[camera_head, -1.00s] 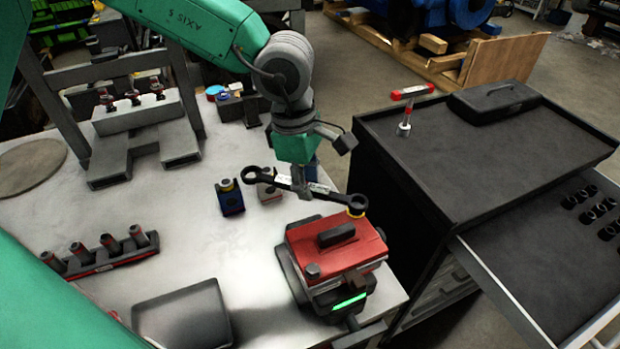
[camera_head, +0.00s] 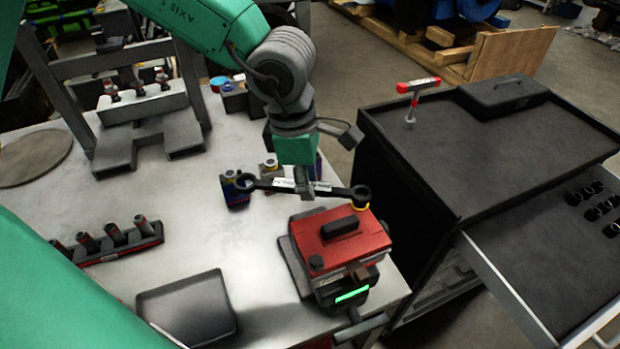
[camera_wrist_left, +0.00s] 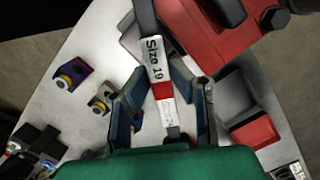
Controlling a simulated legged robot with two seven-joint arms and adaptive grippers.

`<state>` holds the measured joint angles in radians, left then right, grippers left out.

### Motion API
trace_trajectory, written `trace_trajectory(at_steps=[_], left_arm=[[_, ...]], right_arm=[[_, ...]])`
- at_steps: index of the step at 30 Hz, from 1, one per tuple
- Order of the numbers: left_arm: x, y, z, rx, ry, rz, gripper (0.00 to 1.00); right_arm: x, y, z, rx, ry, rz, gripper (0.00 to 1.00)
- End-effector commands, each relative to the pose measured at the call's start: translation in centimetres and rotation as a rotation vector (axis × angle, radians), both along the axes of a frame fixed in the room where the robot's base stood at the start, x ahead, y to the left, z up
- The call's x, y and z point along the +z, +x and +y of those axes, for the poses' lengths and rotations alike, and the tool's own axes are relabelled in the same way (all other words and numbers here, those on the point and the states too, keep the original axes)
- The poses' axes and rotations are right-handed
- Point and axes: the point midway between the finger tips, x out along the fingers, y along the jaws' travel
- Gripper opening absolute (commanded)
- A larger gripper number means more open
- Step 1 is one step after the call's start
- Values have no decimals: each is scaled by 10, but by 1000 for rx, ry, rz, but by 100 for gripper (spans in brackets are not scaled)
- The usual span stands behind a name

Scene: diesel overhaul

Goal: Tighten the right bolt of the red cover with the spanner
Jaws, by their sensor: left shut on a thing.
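My left gripper (camera_head: 303,188) is shut on the middle of the dark double-ended spanner (camera_head: 335,190). In the left wrist view, the gripper's fingers (camera_wrist_left: 165,92) sit around the spanner's shaft (camera_wrist_left: 154,55), which is marked "Size 19". The red cover (camera_head: 362,246), with a black handle on top, lies on a dark unit at the table's near right corner. The spanner's right ring end is at the cover's far right corner, over a yellow ring (camera_head: 361,207); the bolt is hidden there. A dark bolt head (camera_head: 316,263) shows at the near left corner. My right gripper is out of view.
A socket rack (camera_head: 122,243) and a dark tray (camera_head: 190,312) lie left of the cover. A black tool cabinet (camera_head: 480,150) with a red-handled tool (camera_head: 411,105) stands to the right.

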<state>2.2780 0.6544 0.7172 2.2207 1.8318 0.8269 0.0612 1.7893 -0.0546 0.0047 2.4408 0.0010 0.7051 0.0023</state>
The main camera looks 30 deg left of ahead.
Motion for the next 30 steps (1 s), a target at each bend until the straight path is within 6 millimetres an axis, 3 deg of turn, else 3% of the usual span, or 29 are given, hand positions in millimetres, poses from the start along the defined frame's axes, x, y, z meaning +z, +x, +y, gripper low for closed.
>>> trace_trajectory(at_steps=[18, 30], left_arm=[[-18, 0, 0, -1, 1, 1, 0], [-17, 6, 1, -54, -2, 1, 0]], right_arm=[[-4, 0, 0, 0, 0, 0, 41], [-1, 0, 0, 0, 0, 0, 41]])
